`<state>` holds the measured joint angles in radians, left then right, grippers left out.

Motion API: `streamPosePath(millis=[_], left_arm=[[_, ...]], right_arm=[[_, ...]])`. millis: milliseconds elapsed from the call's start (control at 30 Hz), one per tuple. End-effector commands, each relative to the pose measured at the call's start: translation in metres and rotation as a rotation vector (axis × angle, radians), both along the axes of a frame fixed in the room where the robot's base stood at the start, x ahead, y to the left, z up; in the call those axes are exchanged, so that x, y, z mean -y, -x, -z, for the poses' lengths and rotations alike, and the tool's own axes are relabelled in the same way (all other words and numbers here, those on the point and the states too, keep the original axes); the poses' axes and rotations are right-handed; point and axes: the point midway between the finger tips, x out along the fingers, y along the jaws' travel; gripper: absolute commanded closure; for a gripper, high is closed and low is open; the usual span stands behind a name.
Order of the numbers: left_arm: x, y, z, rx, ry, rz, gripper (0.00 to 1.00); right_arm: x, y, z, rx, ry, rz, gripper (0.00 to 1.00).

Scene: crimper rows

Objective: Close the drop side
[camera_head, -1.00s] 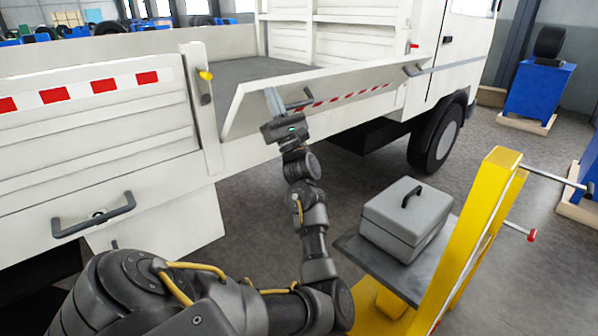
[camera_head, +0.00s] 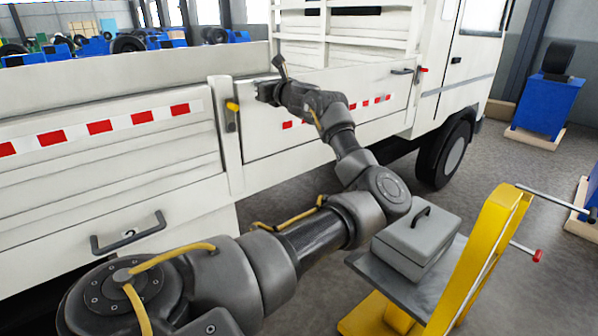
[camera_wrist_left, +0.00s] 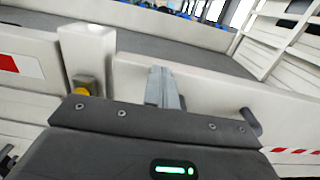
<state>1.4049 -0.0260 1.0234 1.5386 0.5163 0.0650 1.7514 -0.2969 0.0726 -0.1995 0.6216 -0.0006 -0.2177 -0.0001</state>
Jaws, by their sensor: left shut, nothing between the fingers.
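The white drop side (camera_head: 268,138) of the truck bed, with a red and white strip, stands upright or nearly so between two posts. It also shows in the wrist view (camera_wrist_left: 215,94). My left gripper (camera_head: 278,66) is shut and empty at the panel's top edge near its left end. In the wrist view its closed fingers (camera_wrist_left: 164,86) lie over the panel; I cannot tell if they touch it. A yellow-handled latch (camera_head: 232,107) is on the left post (camera_head: 228,150). A red-handled latch (camera_head: 422,70) is at the panel's right end. My right gripper is out of view.
A yellow stand (camera_head: 490,240) with a shelf holding a grey toolbox (camera_head: 418,240) is close on the right, beside my arm. A neighbouring side panel (camera_head: 90,165) with a dark handle (camera_head: 128,233) is at left. Open floor lies around the front wheel (camera_head: 446,155).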

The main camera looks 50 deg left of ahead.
Motion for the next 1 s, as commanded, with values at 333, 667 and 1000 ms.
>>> streamPosePath(millis=[333, 667, 1000], left_arm=[[-0.015, -0.003, -0.005, 0.0, 0.062, 0.005, 1.0], [-0.017, -0.001, -0.007, 0.001, 0.058, 0.003, 1.0], [0.009, -0.001, -0.003, 0.003, 0.058, 0.003, 1.0]], right_arm=[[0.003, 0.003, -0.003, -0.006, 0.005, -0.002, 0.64], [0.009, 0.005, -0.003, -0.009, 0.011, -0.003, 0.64], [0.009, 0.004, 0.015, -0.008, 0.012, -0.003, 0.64]])
